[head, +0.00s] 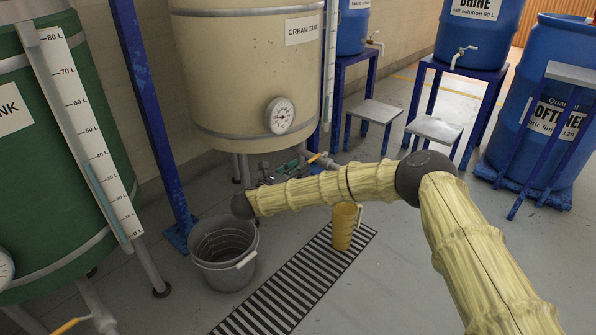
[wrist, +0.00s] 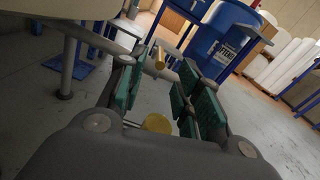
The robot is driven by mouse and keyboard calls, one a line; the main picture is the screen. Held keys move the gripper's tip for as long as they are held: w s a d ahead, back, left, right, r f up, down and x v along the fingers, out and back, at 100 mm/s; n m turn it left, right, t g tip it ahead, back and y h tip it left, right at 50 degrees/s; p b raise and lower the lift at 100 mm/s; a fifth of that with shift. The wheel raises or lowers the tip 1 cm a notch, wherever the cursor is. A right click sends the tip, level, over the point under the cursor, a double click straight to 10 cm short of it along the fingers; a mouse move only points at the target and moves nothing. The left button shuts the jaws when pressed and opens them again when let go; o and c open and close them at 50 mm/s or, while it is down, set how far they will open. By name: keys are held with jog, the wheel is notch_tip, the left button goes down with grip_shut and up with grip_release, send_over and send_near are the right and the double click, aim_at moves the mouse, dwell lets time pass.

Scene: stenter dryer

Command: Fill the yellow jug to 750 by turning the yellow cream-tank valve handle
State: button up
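The cream tank (head: 245,75) stands at the back centre, with its valve low on the front. The yellow valve handle (head: 315,157) shows just beyond my gripper (head: 290,165) in the head view. In the wrist view, a yellow bar that looks like the handle (wrist: 160,57) lies beyond my gripper (wrist: 158,92). The green-padded fingers are apart, with nothing visibly clamped. The yellow jug (head: 342,228) stands upright by the striped floor grate, below my arm. Its fill level cannot be read. A yellow round shape (wrist: 157,123) shows between the fingers; I cannot tell what it is.
A grey bucket (head: 223,252) stands on the floor left of the striped grate (head: 290,285). A green tank (head: 60,150) with a level scale is at the left. Blue barrels (head: 545,125) and small step stands (head: 433,130) are at the right.

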aim_at(319, 155)
jog(key=shift+b+x, duration=0.8)
jog(key=shift+x, duration=4.15)
jog(key=shift+c, duration=0.2)
grip_shut()
